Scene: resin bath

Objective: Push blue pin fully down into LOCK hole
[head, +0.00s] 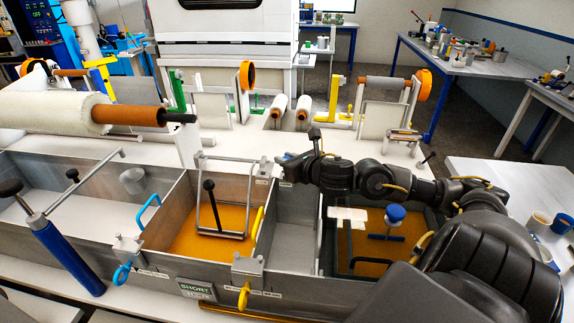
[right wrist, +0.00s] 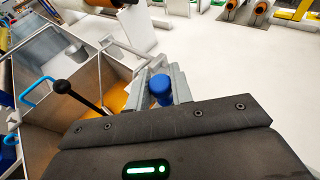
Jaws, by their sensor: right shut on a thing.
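My right gripper (head: 284,167) is at the back wall of the tank row, beside a grey bracket (head: 264,169) at the back right corner of the amber bath. In the right wrist view a blue pin (right wrist: 160,87) with a rounded blue top stands between the grey fingers, which are shut on it. In the head view the pin is mostly hidden by the fingers, with a little blue showing. The pin's lower end and the hole under it are hidden, so I cannot tell its depth. The LOCK lettering is not readable. My left gripper is not in view.
A metal frame with a black-knobbed lever (head: 209,186) stands in the amber bath. A blue-topped T-handle (head: 395,214) stands in the right bath. White deck (right wrist: 235,70) near the gripper is clear.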

